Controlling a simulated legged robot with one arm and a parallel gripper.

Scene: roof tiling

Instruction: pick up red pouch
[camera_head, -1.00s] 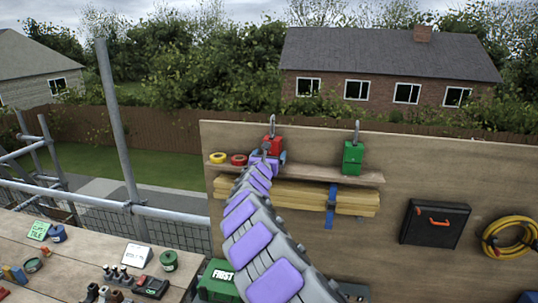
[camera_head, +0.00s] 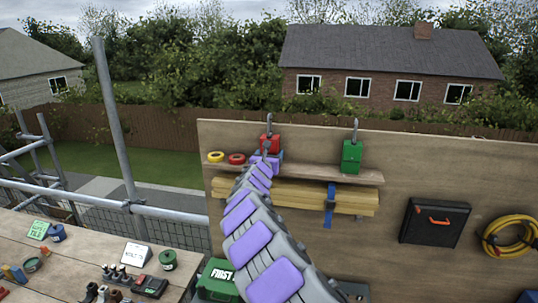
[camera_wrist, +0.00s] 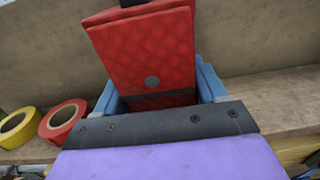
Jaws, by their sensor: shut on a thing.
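The red pouch (camera_head: 270,143) hangs below a hook at the top of the wooden board, left of the green pouch (camera_head: 352,156). In the wrist view the red pouch (camera_wrist: 150,52) fills the upper middle, with quilted fabric and a round snap. My gripper (camera_wrist: 160,100) has its blue fingers on both sides of the pouch's lower part and is shut on it. In the head view my gripper (camera_head: 267,158) is small and partly covers the pouch's lower end. The pouch's top is cut off in the wrist view.
A shelf (camera_head: 320,172) runs below the pouches, with yellow tape (camera_head: 216,157) and red tape (camera_head: 237,159) to the left of my gripper. Strapped yellow timber (camera_head: 290,194) lies beneath. A black case (camera_head: 435,222) and yellow hose (camera_head: 510,236) hang to the right.

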